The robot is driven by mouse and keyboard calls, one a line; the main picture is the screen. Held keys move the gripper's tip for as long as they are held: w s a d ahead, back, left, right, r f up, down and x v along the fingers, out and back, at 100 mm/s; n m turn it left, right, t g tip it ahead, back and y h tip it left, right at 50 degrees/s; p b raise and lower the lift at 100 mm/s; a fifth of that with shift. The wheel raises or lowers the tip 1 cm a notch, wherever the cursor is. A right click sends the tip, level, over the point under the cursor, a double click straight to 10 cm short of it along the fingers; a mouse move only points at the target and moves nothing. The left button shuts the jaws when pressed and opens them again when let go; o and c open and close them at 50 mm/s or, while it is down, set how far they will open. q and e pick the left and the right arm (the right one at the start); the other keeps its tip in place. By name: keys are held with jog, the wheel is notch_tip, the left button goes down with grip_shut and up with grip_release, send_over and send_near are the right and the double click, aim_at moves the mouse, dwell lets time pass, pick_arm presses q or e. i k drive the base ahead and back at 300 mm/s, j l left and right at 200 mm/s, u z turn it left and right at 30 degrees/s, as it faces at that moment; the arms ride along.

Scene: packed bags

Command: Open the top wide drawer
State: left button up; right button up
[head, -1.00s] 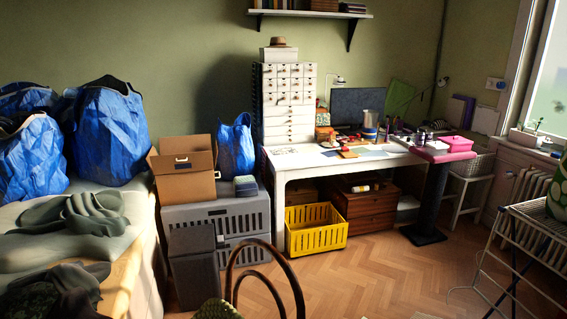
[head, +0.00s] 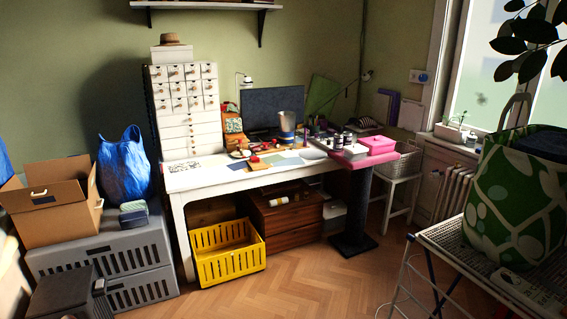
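A white drawer cabinet (head: 188,112) stands on the left end of the white desk in the head view. Its upper part has rows of small square drawers with round knobs. Below them is a stack of wide drawers, and the top wide drawer (head: 190,119) lies directly under the small ones. The wide drawers look shut. A white box with a straw hat sits on top of the cabinet. Neither of my grippers is in view.
The white desk (head: 212,179) holds papers and tools. A yellow crate (head: 229,262), an open cardboard box (head: 50,212) and grey crates (head: 105,250) stand in front and to the left. A drying rack (head: 470,262) with a green patterned bag (head: 515,195) is at right. The wooden floor between is clear.

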aim_at(207, 116)
jog(key=i+u, duration=0.1)
jog(key=i, duration=0.3)
jog(key=i+l+u, duration=0.15)
jog(key=i, duration=0.2)
jog(key=i+l+u, duration=0.1)
jog(key=i, duration=0.3)
jog(key=i+j+u, duration=0.1)
jog(key=i+u, duration=0.15)
jog(key=i, duration=0.25)
jog(key=i+u, duration=0.25)
jog(key=i, duration=0.3)
jog(key=i+l+u, duration=0.25)
jog(key=i, duration=0.25)
jog(key=i+l+u, duration=0.1)
jog(key=i+u, duration=0.15)
jog(key=i, duration=0.25)
jog(key=i+l+u, duration=0.25)
jog(key=i, duration=0.15)
jog(key=i+l+u, duration=0.1)
jog(key=i+u, duration=0.15)
jog(key=i, duration=0.15)
